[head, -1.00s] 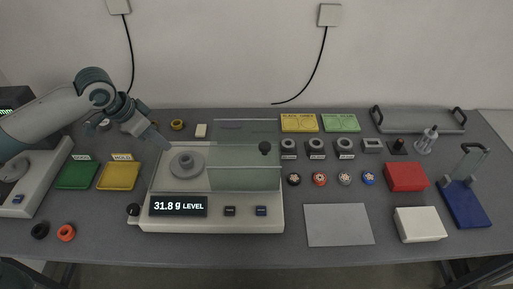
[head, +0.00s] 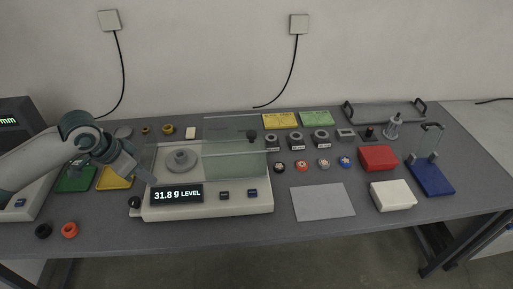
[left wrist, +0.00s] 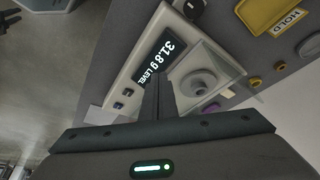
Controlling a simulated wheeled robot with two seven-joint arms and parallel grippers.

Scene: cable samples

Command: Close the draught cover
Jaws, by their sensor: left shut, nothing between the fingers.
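The balance (head: 225,208) stands left of the table's middle, its display reading 31.8 g LEVEL. The see-through panes make the exact cover position hard to tell. My left gripper (head: 148,180) is shut and empty at the balance's left edge, near the pan side. Its closed fingers (left wrist: 157,98) show in the left wrist view over the balance; contact cannot be told. My right gripper is not in view.
A black knob (head: 135,202) sticks out at the balance's front left. Green (head: 76,180) and yellow (head: 114,178) trays lie under or beside my left arm. Several small parts, a red box (head: 379,158) and a white box (head: 393,194) stand to the right. A grey sheet (head: 322,202) lies flat at front.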

